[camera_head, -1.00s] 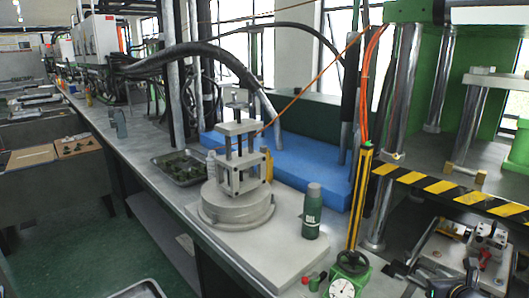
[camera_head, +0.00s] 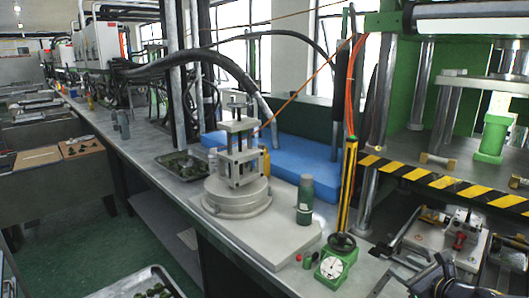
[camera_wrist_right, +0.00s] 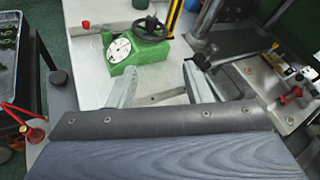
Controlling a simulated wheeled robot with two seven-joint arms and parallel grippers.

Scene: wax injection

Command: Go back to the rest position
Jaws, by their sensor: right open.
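My right gripper (camera_head: 430,280) shows in part as a dark shape at the bottom right corner of the head view. In the right wrist view its two pale fingers (camera_wrist_right: 160,75) stand apart with nothing between them. They are over the grey bench top, just below a green gauge stand with a white dial (camera_wrist_right: 118,52) and black handwheel. The same gauge stand (camera_head: 332,266) is at the bottom middle of the head view, left of the gripper. My left gripper is not in view.
A grey clamp fixture on a round base (camera_head: 237,200) and a green bottle (camera_head: 305,202) stand on the bench. A green press with a striped edge (camera_head: 445,186) rises at the right, above a metal fixture with a red knob (camera_head: 459,241). A parts tray (camera_head: 134,284) is at lower left.

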